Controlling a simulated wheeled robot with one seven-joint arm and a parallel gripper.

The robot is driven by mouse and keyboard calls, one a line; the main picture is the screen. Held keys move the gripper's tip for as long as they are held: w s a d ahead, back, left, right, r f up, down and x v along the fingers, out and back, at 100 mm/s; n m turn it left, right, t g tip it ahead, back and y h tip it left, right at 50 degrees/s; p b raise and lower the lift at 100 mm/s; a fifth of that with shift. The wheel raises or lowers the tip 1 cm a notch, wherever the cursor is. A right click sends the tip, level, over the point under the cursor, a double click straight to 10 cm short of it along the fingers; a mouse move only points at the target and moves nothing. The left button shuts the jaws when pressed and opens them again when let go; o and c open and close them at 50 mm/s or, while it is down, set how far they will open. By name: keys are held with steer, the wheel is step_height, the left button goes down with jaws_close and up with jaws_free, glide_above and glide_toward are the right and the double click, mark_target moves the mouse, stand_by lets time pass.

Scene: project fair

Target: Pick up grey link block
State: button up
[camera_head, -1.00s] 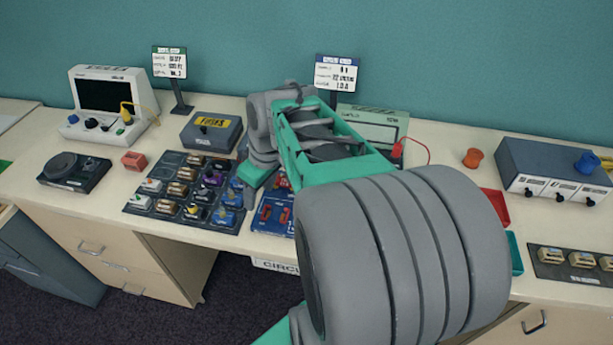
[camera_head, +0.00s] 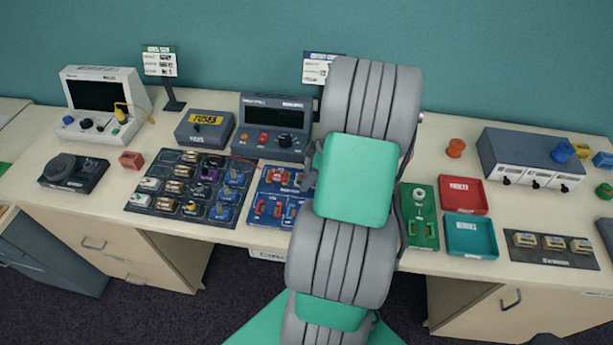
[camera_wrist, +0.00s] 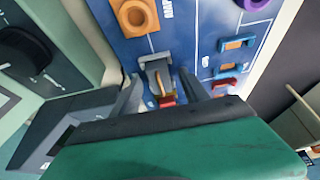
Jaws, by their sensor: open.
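In the wrist view a grey link block (camera_wrist: 155,68) sits on the blue board (camera_wrist: 190,32), below an orange ring-shaped piece. A small red piece shows just below it. My gripper (camera_wrist: 162,88) is open, with one dark finger on each side of the block's near end. I cannot tell whether either finger touches the block. In the head view the blue board (camera_head: 266,189) is partly covered by my arm, and I cannot make out the grey link block or my fingertips there.
A dark tray of several components (camera_head: 158,208) lies left of the board. A meter (camera_head: 262,122) stands behind it. To the right are a green board (camera_head: 430,230), a red tray (camera_head: 482,191), a teal tray (camera_head: 452,243) and a grey power unit (camera_head: 500,155).

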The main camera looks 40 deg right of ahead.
steer(key=shift+c, duration=0.4)
jaws_close()
